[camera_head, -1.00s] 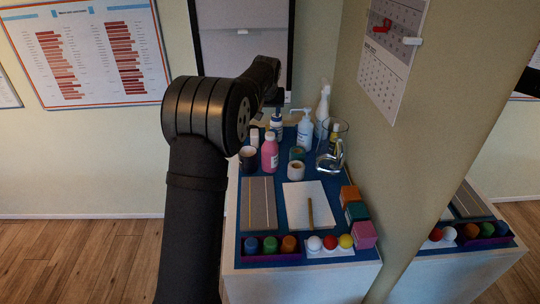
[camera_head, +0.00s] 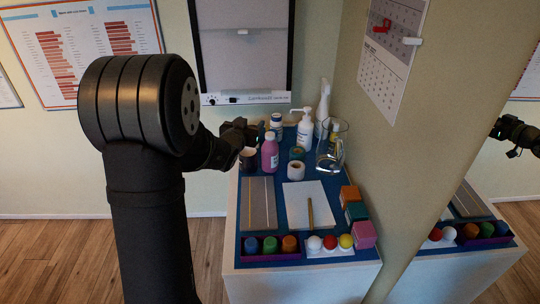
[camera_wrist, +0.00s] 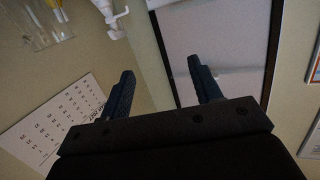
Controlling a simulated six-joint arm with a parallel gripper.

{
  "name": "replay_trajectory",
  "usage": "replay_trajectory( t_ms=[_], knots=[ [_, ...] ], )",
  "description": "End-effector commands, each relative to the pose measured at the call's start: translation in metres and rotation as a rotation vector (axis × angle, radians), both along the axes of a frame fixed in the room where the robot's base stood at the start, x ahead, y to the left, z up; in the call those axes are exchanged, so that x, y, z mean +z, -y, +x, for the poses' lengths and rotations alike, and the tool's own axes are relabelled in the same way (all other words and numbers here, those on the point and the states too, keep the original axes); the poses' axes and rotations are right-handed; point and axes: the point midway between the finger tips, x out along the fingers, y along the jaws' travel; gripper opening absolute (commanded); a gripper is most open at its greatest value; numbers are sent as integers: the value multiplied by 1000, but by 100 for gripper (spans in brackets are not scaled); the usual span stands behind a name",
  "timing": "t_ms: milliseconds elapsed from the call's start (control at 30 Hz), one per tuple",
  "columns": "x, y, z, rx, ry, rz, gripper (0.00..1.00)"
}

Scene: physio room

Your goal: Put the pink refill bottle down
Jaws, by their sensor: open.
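The pink refill bottle (camera_head: 270,152) stands upright on the blue top of the cabinet (camera_head: 285,215), toward the back left. My gripper (camera_head: 243,130) is at the back left of the cabinet, left of the bottle in the picture and apart from it as far as I can see. In the wrist view my gripper (camera_wrist: 162,85) has its two fingers spread wide with nothing between them. The pink bottle does not show in the wrist view.
Close to the bottle stand a dark cup (camera_head: 248,158), a white-capped bottle (camera_head: 276,125), a pump bottle (camera_head: 305,132), tape rolls (camera_head: 296,170) and a glass jug (camera_head: 331,150). A white sheet (camera_head: 305,208) with a stick lies in front. The wall borders the right side.

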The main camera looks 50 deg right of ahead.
Motion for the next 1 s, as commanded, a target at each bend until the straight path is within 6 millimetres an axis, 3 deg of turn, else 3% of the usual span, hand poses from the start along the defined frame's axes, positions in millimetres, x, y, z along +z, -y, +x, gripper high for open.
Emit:
replay_trajectory(
  t_ms=[267, 300, 700, 800, 1000],
  knots=[
    [9, -36, -41, -108, 46, -151, 58],
    [-6, -33, -39, -106, 42, -143, 58],
    [-109, -32, -39, -104, 43, -142, 58],
    [-126, -32, -39, -104, 43, -143, 58],
    [-135, -23, -36, -105, 48, -147, 58]
  ],
)
